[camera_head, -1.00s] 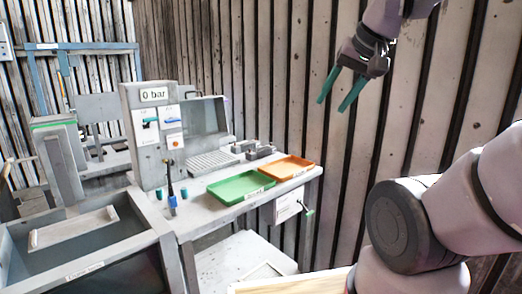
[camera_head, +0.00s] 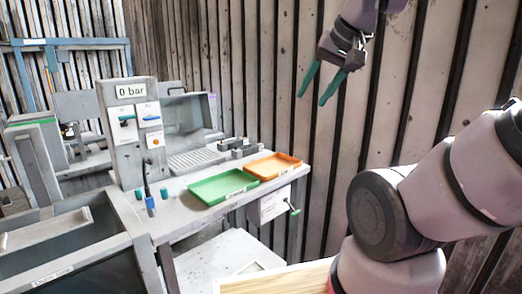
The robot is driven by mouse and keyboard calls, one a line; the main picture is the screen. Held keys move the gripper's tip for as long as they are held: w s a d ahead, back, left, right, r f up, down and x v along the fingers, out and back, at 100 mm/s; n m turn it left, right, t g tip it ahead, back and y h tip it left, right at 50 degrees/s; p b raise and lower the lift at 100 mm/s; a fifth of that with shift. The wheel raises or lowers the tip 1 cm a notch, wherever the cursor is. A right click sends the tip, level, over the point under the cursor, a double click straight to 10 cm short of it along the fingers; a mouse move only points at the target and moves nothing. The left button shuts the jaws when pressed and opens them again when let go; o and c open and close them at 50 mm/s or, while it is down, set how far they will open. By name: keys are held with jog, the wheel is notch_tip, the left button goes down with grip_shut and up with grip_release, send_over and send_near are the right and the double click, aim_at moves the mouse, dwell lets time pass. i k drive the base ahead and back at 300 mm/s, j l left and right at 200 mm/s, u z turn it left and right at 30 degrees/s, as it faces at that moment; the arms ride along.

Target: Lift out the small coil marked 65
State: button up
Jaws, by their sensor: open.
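No coil marked 65 can be made out in the head view. My gripper (camera_head: 319,88) hangs high at the upper right, in front of the slatted wall. Its two green fingers are apart and nothing is between them. It is well above the workbench and to the right of it.
The grey workbench (camera_head: 180,222) carries a green tray (camera_head: 223,186), an orange tray (camera_head: 272,166) and an upright panel (camera_head: 128,125) reading "0 bar". A grey bin (camera_head: 60,235) stands at the lower left. A white lower surface (camera_head: 215,262) lies below the bench.

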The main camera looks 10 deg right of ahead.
aim_at(237, 152)
jog(key=i+l+u, duration=0.45)
jog(key=i+l, duration=0.15)
jog(key=i+l+u, duration=0.25)
jog(key=l, duration=0.25)
jog(key=i+l+u, duration=0.25)
jog(key=l, duration=0.15)
jog(key=k, duration=0.05)
